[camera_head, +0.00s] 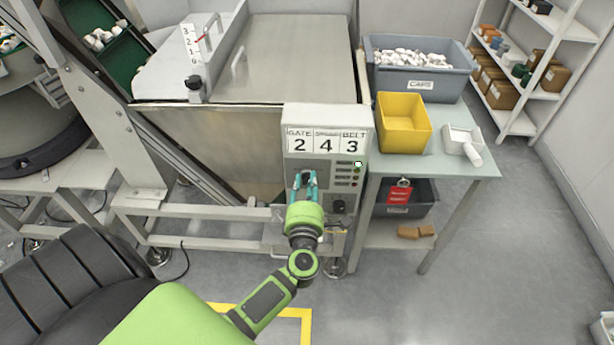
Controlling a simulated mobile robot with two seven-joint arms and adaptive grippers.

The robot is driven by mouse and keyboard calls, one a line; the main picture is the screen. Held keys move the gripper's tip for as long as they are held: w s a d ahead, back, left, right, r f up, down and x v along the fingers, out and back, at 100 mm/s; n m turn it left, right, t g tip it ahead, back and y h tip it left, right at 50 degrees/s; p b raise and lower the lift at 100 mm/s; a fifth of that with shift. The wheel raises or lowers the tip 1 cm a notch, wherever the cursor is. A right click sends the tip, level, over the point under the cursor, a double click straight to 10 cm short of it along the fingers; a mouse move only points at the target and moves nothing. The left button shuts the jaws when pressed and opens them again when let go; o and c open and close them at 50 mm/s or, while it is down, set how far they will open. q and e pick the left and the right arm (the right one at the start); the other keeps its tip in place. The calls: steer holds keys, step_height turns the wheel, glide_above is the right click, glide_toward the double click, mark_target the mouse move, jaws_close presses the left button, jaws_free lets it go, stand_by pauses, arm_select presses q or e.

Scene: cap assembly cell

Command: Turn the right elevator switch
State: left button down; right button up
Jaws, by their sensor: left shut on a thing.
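A pale control box (287,140) stands in the middle, with signs reading 2, 4 and 3 under GATE, a small unreadable label and BELT. A dark knob (339,206) shows low on the right of its face. My left gripper (304,178), with teal fingers, is at the left part of the face, left of and apart from that knob. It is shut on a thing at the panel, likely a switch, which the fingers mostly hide. A column of small indicators, one lit green, is right of the fingers. My right gripper is not in view.
Right of the box, a table (480,166) bears a yellow bin (402,124), a grey crate (420,84) of white caps and a white scoop (462,142). A red tag (399,195) hangs below. A metal hopper (300,60) stands behind.

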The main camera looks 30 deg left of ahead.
arm_select(q)
steer(key=shift+s+f+m+p, duration=0.1)
steer(key=shift+f+m+p, duration=0.05)
steer(key=shift+m+p, duration=0.45)
steer(key=c, duration=1)
jaws_free()
steer(key=shift+a, duration=0.1)
steer(key=v, duration=1.2)
